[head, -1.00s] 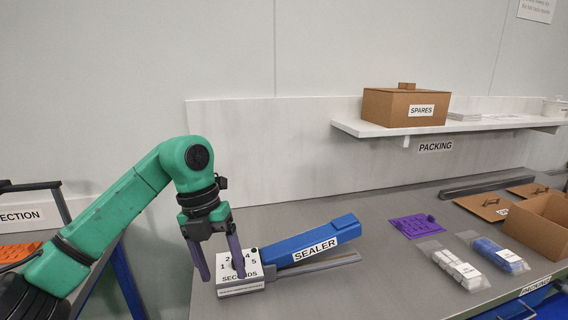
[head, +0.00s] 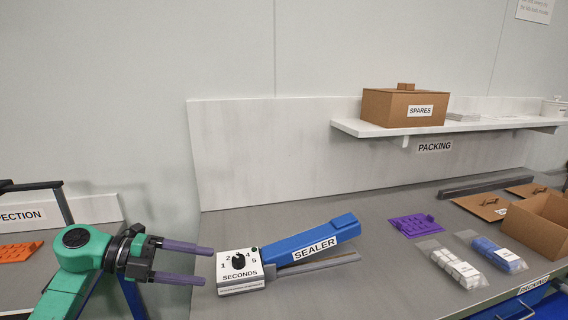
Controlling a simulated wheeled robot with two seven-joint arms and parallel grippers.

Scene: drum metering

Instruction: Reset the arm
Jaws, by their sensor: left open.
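My left arm comes in from the lower left of the head view. Its left gripper (head: 209,264) is open and empty, with its two purple fingers spread and pointing right. The fingertips end just left of the sealer's white dial box (head: 240,283), and I cannot tell whether they touch it. The box has a black knob (head: 239,262) and is marked 1 to 5 SECONDS. The blue sealer arm (head: 318,240) slants up to the right behind it. My right gripper is not in view.
On the grey packing bench (head: 330,290) lie a purple part (head: 416,225), a bag of white parts (head: 455,266), a bag of blue parts (head: 494,252) and an open carton (head: 545,222). A shelf (head: 365,129) holds a SPARES box (head: 404,105). The inspection table with an orange part (head: 18,252) is left.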

